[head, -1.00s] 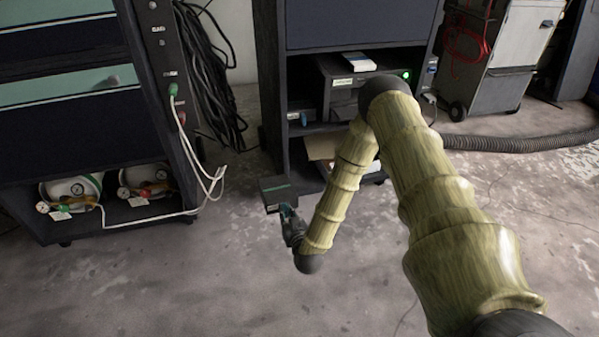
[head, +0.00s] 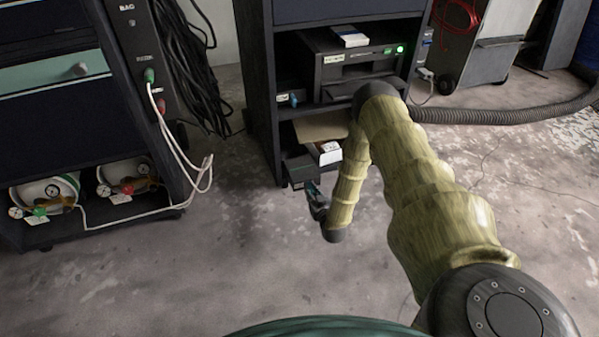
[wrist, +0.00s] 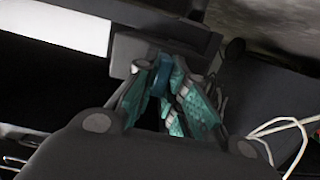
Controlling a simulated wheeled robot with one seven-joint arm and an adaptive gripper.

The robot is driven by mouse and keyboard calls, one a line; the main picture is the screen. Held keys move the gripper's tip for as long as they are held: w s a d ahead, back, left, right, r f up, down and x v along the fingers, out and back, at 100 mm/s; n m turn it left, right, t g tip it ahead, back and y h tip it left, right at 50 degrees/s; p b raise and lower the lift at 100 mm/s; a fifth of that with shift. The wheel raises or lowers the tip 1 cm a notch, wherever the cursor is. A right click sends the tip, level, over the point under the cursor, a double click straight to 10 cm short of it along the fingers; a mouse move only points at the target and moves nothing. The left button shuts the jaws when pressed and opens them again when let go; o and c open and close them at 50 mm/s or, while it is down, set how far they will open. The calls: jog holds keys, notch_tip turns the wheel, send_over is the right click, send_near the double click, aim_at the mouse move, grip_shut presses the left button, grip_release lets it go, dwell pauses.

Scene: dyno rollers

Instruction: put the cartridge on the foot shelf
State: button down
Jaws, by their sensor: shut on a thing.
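The cartridge (head: 298,170) is a dark, flat box with a blue-green tab. My gripper (head: 313,190) is shut on the tab; the wrist view also shows the fingers (wrist: 165,90) closed around the blue tab, with the grey cartridge body (wrist: 200,42) beyond them. In the head view the cartridge is at the left front of the foot shelf (head: 291,150), the lowest bay of the dark cabinet. Whether it touches the shelf, I cannot tell. My arm hides the right part of that bay.
An open cardboard box (head: 320,126) and a white-and-red carton (head: 325,153) occupy the foot shelf beside the cartridge. A similar blue-tabbed unit (head: 290,98) sits one shelf up. A left rack holds gauged cylinders (head: 50,193); white cables (head: 205,170) hang from it. The floor in front is clear.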

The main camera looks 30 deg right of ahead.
aim_at(304, 176)
jog(key=x, duration=0.2)
jog(key=b+x, duration=0.1)
jog(key=x, duration=0.2)
jog(key=r+b+x, duration=0.1)
jog(key=x, duration=0.1)
jog(key=shift+w+d, duration=0.15)
jog(key=shift+w, duration=0.25)
jog(key=b+x, duration=0.1)
jog(key=x, duration=0.1)
jog(key=b+x, duration=0.1)
jog(key=x, duration=0.1)
jog(key=shift+r, duration=0.2)
jog(key=shift+w+f+b, duration=0.1)
jog(key=shift+f+b, duration=0.05)
jog(key=shift+b, duration=0.15)
jog(key=shift+f, duration=0.1)
jog(key=c, duration=1.5)
grip_release()
